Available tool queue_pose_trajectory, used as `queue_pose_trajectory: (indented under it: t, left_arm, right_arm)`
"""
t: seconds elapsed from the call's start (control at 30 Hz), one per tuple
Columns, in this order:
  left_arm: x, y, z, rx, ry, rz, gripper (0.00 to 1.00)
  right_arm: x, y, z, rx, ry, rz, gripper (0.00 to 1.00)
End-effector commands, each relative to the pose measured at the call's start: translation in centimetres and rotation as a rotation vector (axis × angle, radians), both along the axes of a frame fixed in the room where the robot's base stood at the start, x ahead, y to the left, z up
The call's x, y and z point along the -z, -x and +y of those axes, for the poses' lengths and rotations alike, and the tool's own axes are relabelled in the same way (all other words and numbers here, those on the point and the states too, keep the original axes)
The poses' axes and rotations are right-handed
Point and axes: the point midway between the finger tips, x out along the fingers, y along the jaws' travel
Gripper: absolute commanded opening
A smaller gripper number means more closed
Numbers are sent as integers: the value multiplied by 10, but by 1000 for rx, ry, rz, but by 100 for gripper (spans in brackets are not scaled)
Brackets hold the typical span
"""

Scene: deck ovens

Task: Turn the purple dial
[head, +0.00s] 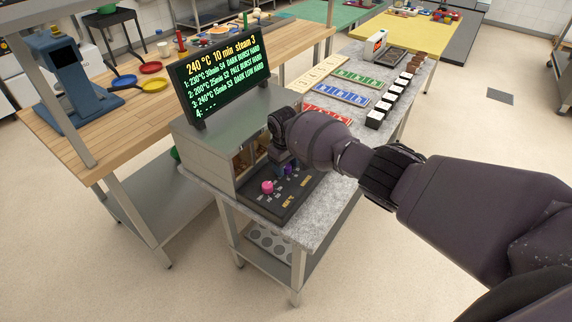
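The purple dial (289,169) sits on the dark sloped control panel (284,202) in front of the small grey oven (208,160). Part of the dial is hidden by my gripper. A pink dial (267,187) is to its left and nearer the front. My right gripper (283,161) points down at the panel, right over or at the purple dial; whether it touches is too small to tell. Its fingers are mostly hidden, so I cannot tell if they are open or shut. My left gripper is not in view.
A display screen (222,70) with green and yellow text stands on the oven. Behind my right arm, the grey counter (338,82) carries coloured trays (346,95) and rows of small blocks. A wooden table (112,129) is at left. The floor in front is clear.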

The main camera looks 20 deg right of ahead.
Motion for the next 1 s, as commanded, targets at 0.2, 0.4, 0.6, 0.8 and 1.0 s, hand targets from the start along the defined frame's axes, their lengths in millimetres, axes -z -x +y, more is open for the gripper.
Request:
queue_pose_trajectory:
  t: [0.2, 0.4, 0.6, 0.8, 1.0]
  left_arm:
    - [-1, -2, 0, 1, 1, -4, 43]
    - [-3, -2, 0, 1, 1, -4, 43]
    - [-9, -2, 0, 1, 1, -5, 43]
    - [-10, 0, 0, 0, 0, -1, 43]
    - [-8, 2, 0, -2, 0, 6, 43]
  right_arm:
    - [0, 0, 0, -1, 0, 0, 60]
    - [-6, 0, 0, -1, 0, -1, 60]
    - [-33, 0, 1, -2, 0, -3, 60]
    - [-70, 1, 3, -1, 0, -2, 60]
    - [-97, 2, 4, -1, 0, -2, 60]
